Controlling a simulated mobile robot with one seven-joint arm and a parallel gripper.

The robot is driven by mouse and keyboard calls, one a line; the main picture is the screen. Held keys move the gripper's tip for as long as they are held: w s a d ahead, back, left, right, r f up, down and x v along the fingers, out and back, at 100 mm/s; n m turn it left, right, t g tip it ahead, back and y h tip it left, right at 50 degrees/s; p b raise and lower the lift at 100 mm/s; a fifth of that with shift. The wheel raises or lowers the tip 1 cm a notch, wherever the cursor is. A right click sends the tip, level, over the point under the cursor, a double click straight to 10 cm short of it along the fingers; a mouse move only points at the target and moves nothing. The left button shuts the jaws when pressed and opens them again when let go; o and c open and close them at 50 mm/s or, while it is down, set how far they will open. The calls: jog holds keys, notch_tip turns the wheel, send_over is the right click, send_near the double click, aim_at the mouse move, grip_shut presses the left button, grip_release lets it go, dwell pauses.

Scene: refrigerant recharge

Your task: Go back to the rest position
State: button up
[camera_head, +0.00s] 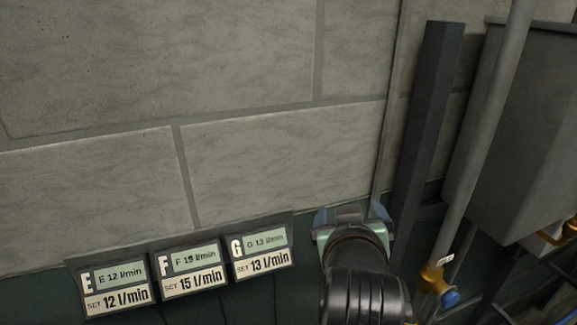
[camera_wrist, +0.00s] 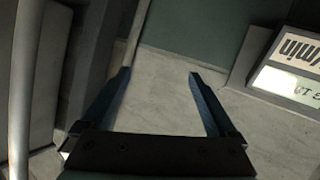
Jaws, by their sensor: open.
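My gripper (camera_head: 350,212) shows in the head view at the lower middle right, in front of the block wall, to the right of the panel marked G. In the wrist view my gripper (camera_wrist: 160,75) has its two blue fingers spread wide apart with nothing between them. Beyond the fingers lie the pale wall and a dark green band. My gripper touches nothing that I can make out.
Panels E (camera_head: 112,288), F (camera_head: 189,271) and G (camera_head: 260,252) show flow readings at lower left. To the right stand a dark post (camera_head: 428,120), a grey pipe (camera_head: 490,120), a grey box (camera_head: 525,130) and a brass fitting with a blue knob (camera_head: 436,280). The wall (camera_head: 200,70) at upper left is clear.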

jog(key=s+a+r+t, duration=0.2)
jog(key=r+t, duration=0.1)
jog(key=r, duration=0.3)
jog(key=s+a+r+t+b, duration=0.1)
jog(key=a+r+t, duration=0.1)
jog(key=r, duration=0.5)
jog(key=s+a+r+t, duration=0.2)
jog(key=r+t, duration=0.1)
jog(key=r, duration=0.3)
jog(key=s+a+r+t+y, duration=0.1)
jog(key=s+r+t, duration=0.1)
jog(key=s+r, duration=0.3)
jog(key=s+a+r+t+y+b, duration=0.1)
jog(key=s+a+r+t, duration=0.1)
jog(key=s+r, duration=0.4)
jog(key=shift+s+a+r+m+t, duration=0.2)
jog(key=shift+a+m+t, duration=0.15)
jog(key=shift+t, duration=0.45)
